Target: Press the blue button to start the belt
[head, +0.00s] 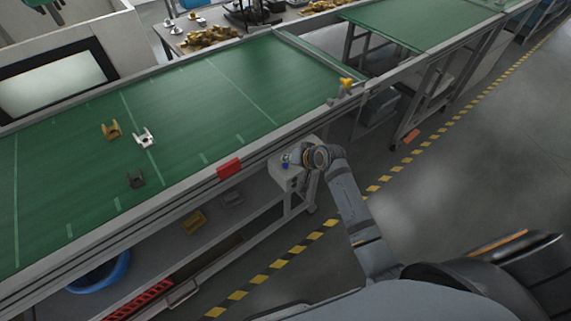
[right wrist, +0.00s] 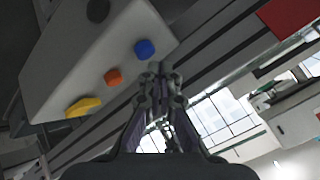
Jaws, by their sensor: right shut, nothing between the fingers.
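The blue button (right wrist: 145,49) sits on a light grey control box (right wrist: 105,50), which shows large in the right wrist view. In the head view the box (head: 284,176) is mounted at the side of the conveyor, and the blue button (head: 285,165) is a small spot on it. My right gripper (right wrist: 160,70) is shut and empty. Its fingertips appear close beside the blue button, just below and right of it in the wrist view; I cannot tell whether they touch. In the head view my right gripper (head: 298,158) is at the box, partly hidden by its own wrist. My left gripper is not in view.
An orange button (right wrist: 113,77) and a yellow knob (right wrist: 84,106) share the box. The green belt (head: 200,100) carries several small brackets, including a white one (head: 145,138). A red plate (head: 229,168) is on the conveyor rail. Open floor lies to the right.

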